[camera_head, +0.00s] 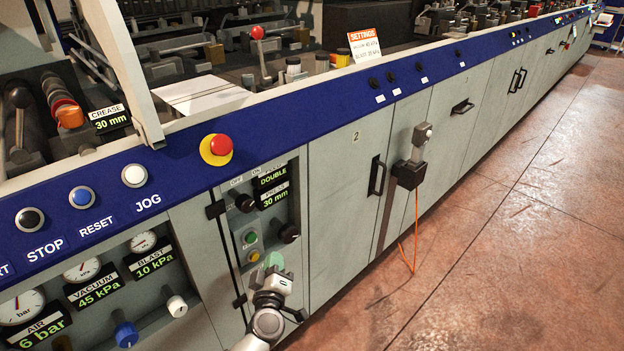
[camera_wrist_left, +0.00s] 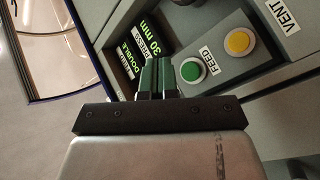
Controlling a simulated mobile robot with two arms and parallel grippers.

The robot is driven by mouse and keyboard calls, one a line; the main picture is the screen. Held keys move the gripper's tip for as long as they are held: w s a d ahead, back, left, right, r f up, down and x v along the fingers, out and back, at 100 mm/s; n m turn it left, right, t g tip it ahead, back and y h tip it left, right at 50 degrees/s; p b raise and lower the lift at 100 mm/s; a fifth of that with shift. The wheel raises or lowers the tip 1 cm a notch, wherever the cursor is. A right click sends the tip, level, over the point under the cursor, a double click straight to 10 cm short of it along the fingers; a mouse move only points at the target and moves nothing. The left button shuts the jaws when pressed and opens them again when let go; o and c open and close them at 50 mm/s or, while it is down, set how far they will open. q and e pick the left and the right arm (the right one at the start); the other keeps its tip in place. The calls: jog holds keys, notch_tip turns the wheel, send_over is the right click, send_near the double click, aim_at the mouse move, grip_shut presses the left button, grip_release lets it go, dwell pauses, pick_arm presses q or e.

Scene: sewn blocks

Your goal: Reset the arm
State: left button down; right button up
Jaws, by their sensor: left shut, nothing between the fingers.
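My left arm comes in at the bottom middle of the head view. My left gripper (camera_head: 274,261) is shut and empty, with green fingertips, in front of the recessed control panel. In the left wrist view, its fingers (camera_wrist_left: 157,76) are together beside the green FEED button (camera_wrist_left: 191,70), and I cannot tell whether they touch the panel. The yellow VENT button (camera_wrist_left: 239,41) is further right there. In the head view, the green button (camera_head: 250,237) and yellow button (camera_head: 254,256) show just left of the gripper. My right gripper is not in view.
The long grey machine has a blue rail with a red emergency button (camera_head: 217,149) and a blue RESET button (camera_head: 82,197). Black knobs (camera_head: 289,232) stick out of the panel. A black box (camera_head: 408,174) with an orange cable juts from the doors. The floor (camera_head: 500,260) at right is clear.

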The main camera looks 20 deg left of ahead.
pick_arm(q)
jog(key=s+d+f+m+g+h+p, duration=0.4)
jog(key=s+f, duration=0.3)
jog(key=f, duration=0.4)
jog(key=s+d+f+m+g+h+p, duration=0.2)
jog(key=s+d+f+m+h, duration=0.15)
jog(key=s+f+m, duration=0.45)
jog(key=s+f+m+g+p, duration=0.2)
jog(key=s+f+g, duration=0.3)
jog(key=s, duration=0.9)
jog(key=s+f+m+g+p, duration=0.2)
jog(key=s+f+g, duration=0.3)
jog(key=s, duration=0.9)
notch_tip(320, 180, down, 4)
jog(key=shift+s+a+r+m, duration=0.2)
jog(key=shift+s+a+m, duration=0.1)
jog(key=shift+s, duration=0.1)
jog(key=shift+w+y, duration=0.1)
jog(key=shift+y, duration=0.15)
